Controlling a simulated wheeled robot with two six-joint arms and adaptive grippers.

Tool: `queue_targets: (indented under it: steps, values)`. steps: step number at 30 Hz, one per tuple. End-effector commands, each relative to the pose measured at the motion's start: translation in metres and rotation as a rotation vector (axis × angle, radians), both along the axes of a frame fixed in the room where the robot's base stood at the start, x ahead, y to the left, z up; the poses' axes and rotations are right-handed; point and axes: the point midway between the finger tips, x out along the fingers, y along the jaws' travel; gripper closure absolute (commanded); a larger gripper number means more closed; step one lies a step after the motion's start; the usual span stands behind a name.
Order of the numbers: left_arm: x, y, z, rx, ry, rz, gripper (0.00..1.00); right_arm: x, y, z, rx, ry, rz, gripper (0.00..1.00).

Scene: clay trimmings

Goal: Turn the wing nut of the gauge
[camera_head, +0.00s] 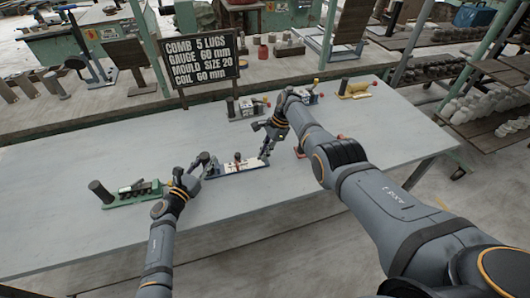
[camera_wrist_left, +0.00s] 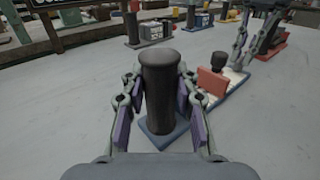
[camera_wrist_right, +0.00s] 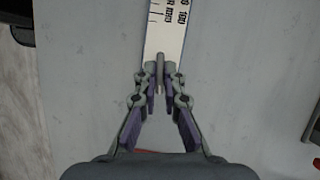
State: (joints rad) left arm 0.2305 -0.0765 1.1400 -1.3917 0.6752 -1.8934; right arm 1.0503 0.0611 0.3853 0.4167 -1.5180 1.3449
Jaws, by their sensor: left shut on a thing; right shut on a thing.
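The gauge (camera_head: 235,170) lies on the grey table, with a blue base and a white scale plate. Its dark upright cylindrical handle (camera_wrist_left: 160,92) stands at the left end, between the fingers of my left gripper (camera_head: 204,160), which is shut on it. A red block (camera_wrist_left: 212,83) and a dark knob (camera_wrist_left: 217,55) sit further along the gauge. My right gripper (camera_head: 266,150) is over the gauge's right end. In the right wrist view its fingertips (camera_wrist_right: 160,83) are shut on a thin grey upright piece, seemingly the wing nut (camera_wrist_right: 160,68), at the end of the marked scale (camera_wrist_right: 165,30).
A green comb tool (camera_head: 135,195) with a dark handle lies left of the gauge. Other tools, including a yellow one (camera_head: 354,90), stand along the table's far side. A black sign (camera_head: 200,63) reads gauge 60 mm. The table's front is clear.

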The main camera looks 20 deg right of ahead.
Motion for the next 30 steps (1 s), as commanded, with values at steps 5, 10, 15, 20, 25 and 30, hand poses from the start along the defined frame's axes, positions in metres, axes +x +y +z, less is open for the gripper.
queue_targets:
  steps: [5,10,15,20,25,30]
  values:
    - [0.000,0.000,0.000,0.000,0.000,0.001,1.00,0.000,-0.001,0.000,-0.001,0.002,-0.001,0.77]
    - [0.000,0.000,0.000,0.001,-0.001,0.001,1.00,0.000,0.000,0.000,-0.001,0.001,-0.002,0.69]
    - [0.000,0.000,0.000,0.001,-0.001,0.001,1.00,0.000,0.000,0.000,0.000,0.000,-0.002,0.69]
    - [0.000,0.000,0.000,0.001,-0.001,0.001,1.00,0.002,-0.006,0.014,0.000,-0.004,-0.004,0.69]
    - [0.000,0.000,0.000,0.000,0.000,0.001,1.00,0.004,-0.023,0.052,-0.002,-0.005,-0.004,0.69]
    - [0.000,0.000,0.000,0.000,0.000,0.001,1.00,0.006,-0.037,0.088,-0.002,-0.003,-0.003,0.69]
